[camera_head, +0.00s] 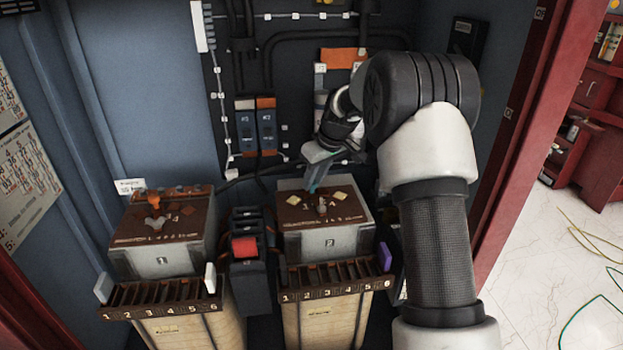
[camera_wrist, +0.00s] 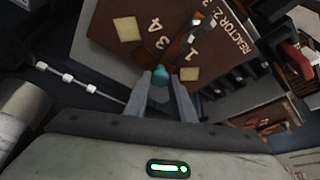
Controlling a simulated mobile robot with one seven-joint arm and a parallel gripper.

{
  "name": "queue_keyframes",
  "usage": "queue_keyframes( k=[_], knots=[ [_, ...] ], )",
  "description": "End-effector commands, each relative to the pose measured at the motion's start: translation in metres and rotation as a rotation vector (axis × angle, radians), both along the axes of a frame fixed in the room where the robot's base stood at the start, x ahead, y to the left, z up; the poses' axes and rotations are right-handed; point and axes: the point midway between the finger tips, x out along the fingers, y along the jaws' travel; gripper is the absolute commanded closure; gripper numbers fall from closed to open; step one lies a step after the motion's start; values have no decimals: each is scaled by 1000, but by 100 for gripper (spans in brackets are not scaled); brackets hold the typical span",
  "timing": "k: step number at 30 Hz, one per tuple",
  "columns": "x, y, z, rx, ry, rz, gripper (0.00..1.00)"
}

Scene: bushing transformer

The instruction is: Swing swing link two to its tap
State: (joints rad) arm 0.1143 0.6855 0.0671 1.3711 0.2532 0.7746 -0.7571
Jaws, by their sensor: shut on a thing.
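A small metal link (camera_head: 321,207) sits near the plate's middle; metal parts also show in the wrist view (camera_wrist: 200,28). My gripper (camera_head: 314,184) points down at the plate's back part. In the wrist view its fingers (camera_wrist: 161,80) are shut on a small teal knob (camera_wrist: 160,73), near the printed "1", "3" and "4". I cannot tell whether the knob joins the link.
Reactor 1 (camera_head: 162,262) stands to the left with an orange part (camera_head: 154,200) on top. A dark unit with a red block (camera_head: 244,247) stands between the boxes. Numbered slot racks (camera_head: 335,278) run along the fronts. A purple piece (camera_head: 384,257) sits at right.

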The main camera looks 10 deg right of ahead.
Motion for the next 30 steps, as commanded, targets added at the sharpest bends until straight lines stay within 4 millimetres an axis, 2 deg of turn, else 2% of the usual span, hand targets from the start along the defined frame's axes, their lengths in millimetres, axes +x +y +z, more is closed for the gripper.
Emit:
queue_keyframes(
  k=[21, 30],
  knots=[
    [-11, -46, 2, -2, 0, -636, 100],
    [-20, -58, 2, -1, 0, -835, 100]
  ],
)
